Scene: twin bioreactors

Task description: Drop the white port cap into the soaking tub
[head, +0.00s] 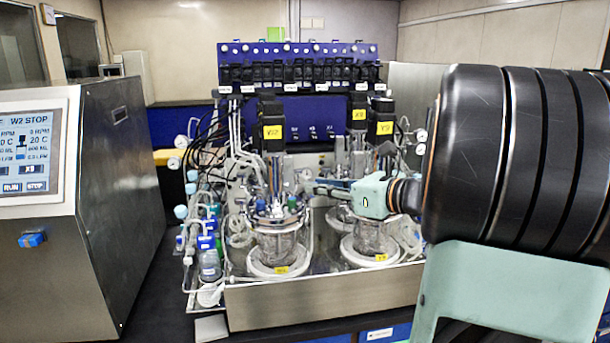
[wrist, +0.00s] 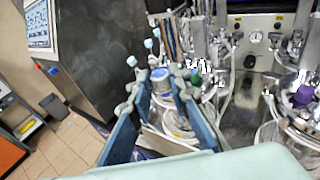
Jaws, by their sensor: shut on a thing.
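My gripper (head: 312,187) reaches in from the right in the head view, its fingertips just right of the left reactor vessel's top (head: 277,208). In the wrist view its two blue fingers (wrist: 162,82) come in from below. A small pale and blue round thing shows between the fingertips; I cannot tell whether it is the held cap or a bottle cap behind. I cannot make out the soaking tub with certainty in either view.
A second reactor vessel (head: 370,236) stands right of the first on the steel bench (head: 340,305). Bottles with blue caps (head: 209,262) and tubing crowd the bench's left side. A steel control cabinet (head: 118,200) stands at left. In the wrist view the tiled floor (wrist: 75,160) is open.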

